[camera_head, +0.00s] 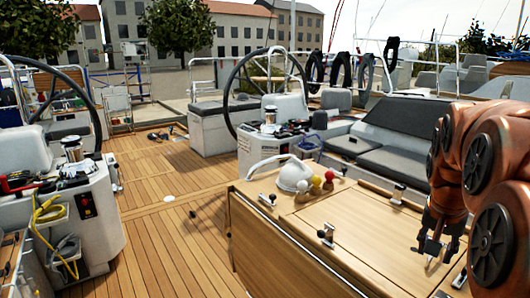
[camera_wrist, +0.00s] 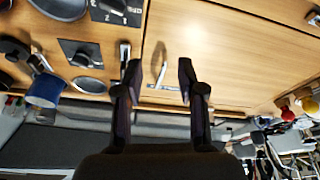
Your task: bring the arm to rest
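My gripper (camera_head: 430,250) hangs at the right side of the head view, above the right part of the wooden cockpit table (camera_head: 345,222). In the wrist view my gripper (camera_wrist: 159,75) shows two dark fingers spread apart with nothing between them. Behind the gap lies wooden table surface with a metal latch (camera_wrist: 162,65). My reddish arm is folded at the right edge of the head view and hides part of the scene there. The gripper looks raised over the table, but the exact gap cannot be told.
A blue cup (camera_wrist: 46,91) shows in the wrist view. Grey seats (camera_head: 395,160) stand behind. Open deck (camera_head: 165,225) lies left.

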